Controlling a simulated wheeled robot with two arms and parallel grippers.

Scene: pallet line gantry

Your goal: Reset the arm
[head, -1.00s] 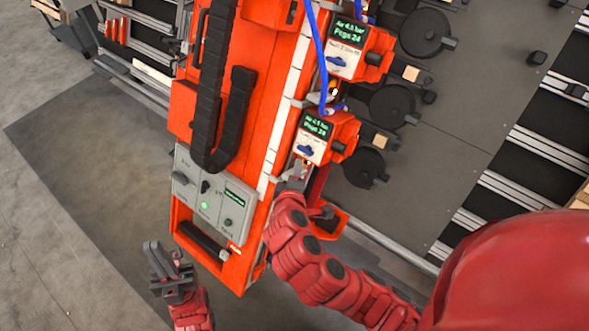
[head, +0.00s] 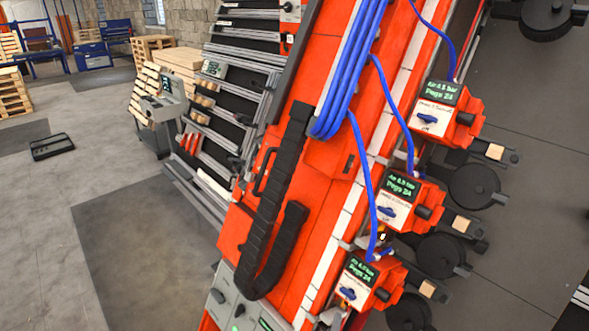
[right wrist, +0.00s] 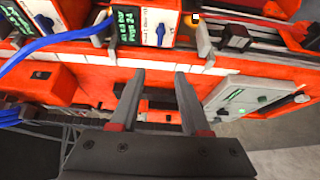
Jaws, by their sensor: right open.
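My right gripper (right wrist: 160,75) is open, with nothing between its fingers in the right wrist view. Its fingers point at the orange gantry beam (right wrist: 80,80), near a dark handle bar. The grey control panel (right wrist: 240,95) with a green light is to the right of the fingers. An orange valve unit (right wrist: 135,22) with a green-lettered display and a blue knob is above them. In the head view the control panel (head: 225,312) is cut off by the bottom edge, with its green light showing. My left gripper is not in either current view.
Several valve units (head: 410,200) with displays line the right side of the orange beam (head: 295,160). Blue hoses (head: 350,70) and a black cable chain (head: 275,200) run along it. Pegs and racks (head: 225,110) stand behind left. The grey floor at left (head: 120,200) is mostly clear.

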